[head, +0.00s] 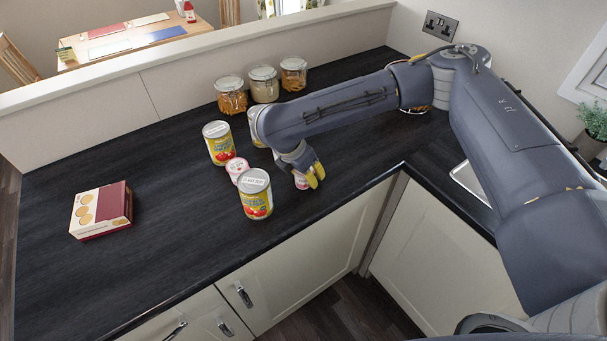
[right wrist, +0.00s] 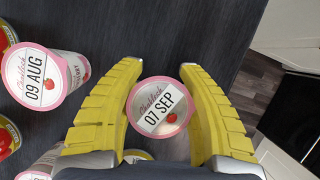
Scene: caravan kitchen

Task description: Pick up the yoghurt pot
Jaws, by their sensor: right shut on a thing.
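My right gripper (head: 312,178) is low over the dark worktop, shut on a yoghurt pot (right wrist: 160,108) with a pink-rimmed lid marked 07 SEP. In the right wrist view its yellow fingers (right wrist: 158,85) are on either side of the pot. In the head view only part of this pot (head: 301,182) shows behind the fingers, and I cannot tell whether it still touches the worktop. A second yoghurt pot (head: 237,167) stands to the left among the cans. A pot marked 09 AUG (right wrist: 38,78) is at the left of the wrist view. My left gripper is out of view.
Yellow-labelled cans stand left of my right gripper, one in front (head: 256,197) and one behind (head: 218,146); another is partly hidden by my arm. Three glass jars (head: 263,84) stand at the back. A biscuit box (head: 101,210) lies at left, with clear worktop around it.

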